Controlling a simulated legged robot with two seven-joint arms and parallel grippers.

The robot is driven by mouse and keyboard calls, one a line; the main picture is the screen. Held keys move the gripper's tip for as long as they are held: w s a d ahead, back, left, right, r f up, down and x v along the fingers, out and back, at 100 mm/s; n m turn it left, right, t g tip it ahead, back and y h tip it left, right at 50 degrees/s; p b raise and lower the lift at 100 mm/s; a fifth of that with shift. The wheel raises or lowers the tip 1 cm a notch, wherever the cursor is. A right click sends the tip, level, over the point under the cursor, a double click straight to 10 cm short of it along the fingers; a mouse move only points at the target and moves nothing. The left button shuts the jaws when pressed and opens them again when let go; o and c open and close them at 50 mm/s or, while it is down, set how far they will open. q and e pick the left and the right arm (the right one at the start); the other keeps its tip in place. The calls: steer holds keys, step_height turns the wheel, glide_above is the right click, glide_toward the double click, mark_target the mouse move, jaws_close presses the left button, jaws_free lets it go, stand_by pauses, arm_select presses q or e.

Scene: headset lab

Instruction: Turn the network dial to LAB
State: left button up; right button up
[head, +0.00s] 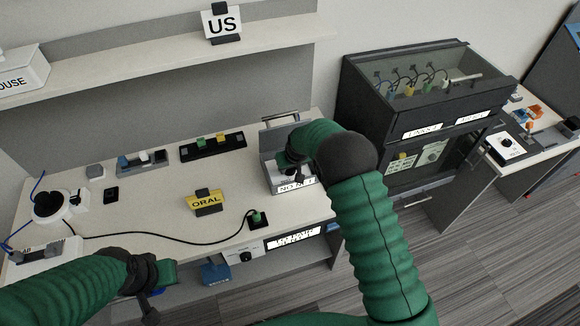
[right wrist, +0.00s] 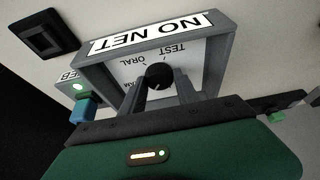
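A black dial knob (right wrist: 158,75) sits on a white plate inside a grey frame (right wrist: 225,50) with a NO NET sign (right wrist: 150,32). TEST and ORAL show upside down on the plate; another word is partly covered and LAB is not readable. In the head view the NO NET box (head: 270,178) stands at the bench's right end, with my right gripper (head: 285,165) at it. In the right wrist view my right gripper's fingers (right wrist: 163,92) are apart, close to the knob; contact is unclear. My left gripper (head: 150,280) is low at left, away from the box.
A dark glass-topped cabinet (head: 410,100) stands right of the bench. A US sign (head: 222,22) is on the shelf. The bench middle is mostly clear.

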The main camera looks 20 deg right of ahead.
steer(key=o, duration=0.4)
steer(key=v, duration=1.6)
steer(key=shift+s+r, duration=0.15)
steer(key=shift+r, duration=0.15)
steer(key=shift+c, duration=0.5)
